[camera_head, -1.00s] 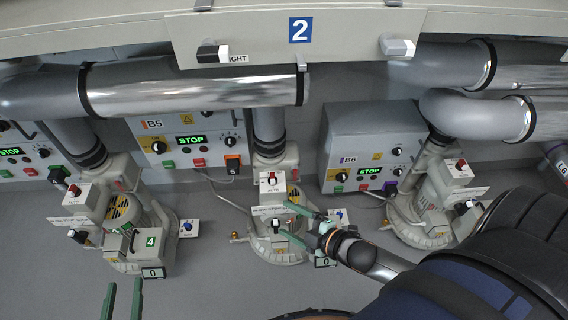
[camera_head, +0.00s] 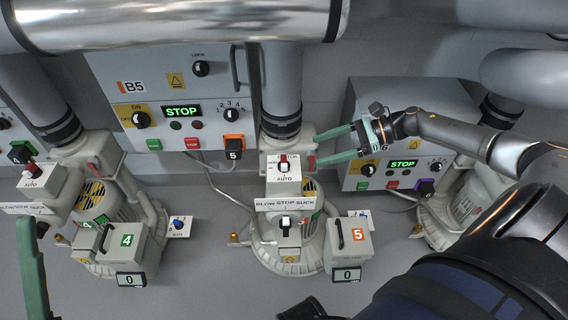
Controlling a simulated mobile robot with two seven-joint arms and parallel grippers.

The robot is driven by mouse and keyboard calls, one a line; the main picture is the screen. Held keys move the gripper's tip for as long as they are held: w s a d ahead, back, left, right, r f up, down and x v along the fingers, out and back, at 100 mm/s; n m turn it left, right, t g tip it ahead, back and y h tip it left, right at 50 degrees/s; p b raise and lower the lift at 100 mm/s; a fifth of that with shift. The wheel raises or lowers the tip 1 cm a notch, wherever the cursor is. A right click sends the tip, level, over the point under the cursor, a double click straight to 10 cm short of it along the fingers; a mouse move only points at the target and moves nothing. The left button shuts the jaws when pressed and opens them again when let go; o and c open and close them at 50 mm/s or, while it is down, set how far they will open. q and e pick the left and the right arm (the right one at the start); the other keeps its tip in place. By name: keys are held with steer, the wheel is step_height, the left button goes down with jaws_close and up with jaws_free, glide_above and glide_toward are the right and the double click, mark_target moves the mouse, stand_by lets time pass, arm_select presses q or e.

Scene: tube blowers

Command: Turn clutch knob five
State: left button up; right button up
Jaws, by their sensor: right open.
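Blower five (camera_head: 274,240) stands in the middle, with an orange "5" on its grey box (camera_head: 349,242). Its upper red-and-white knob (camera_head: 284,163) sits above an "AUTO" label. Its lower black-and-white knob (camera_head: 286,226) sits below a "BLOW STOP SUCK" label. I cannot read which knob is the clutch. My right gripper (camera_head: 316,149) is open and empty, its green fingers pointing left, just right of the upper knob and apart from it. My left gripper (camera_head: 33,268) shows only one green finger at the left edge; its other finger is not visible.
The B5 control box (camera_head: 180,90) stands behind, its display (camera_head: 181,111) reading STOP. A grey vertical pipe (camera_head: 282,90) rises from blower five. Blower four (camera_head: 112,240) stands left. Another control box (camera_head: 400,95) is behind my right gripper.

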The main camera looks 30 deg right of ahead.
mark_target(284, 160)
steer(key=b+x, duration=0.1)
steer(key=x, duration=1)
steer(key=shift+a+b, duration=0.1)
steer(key=shift+b, duration=0.3)
steer(key=shift+c, duration=0.3)
jaws_close()
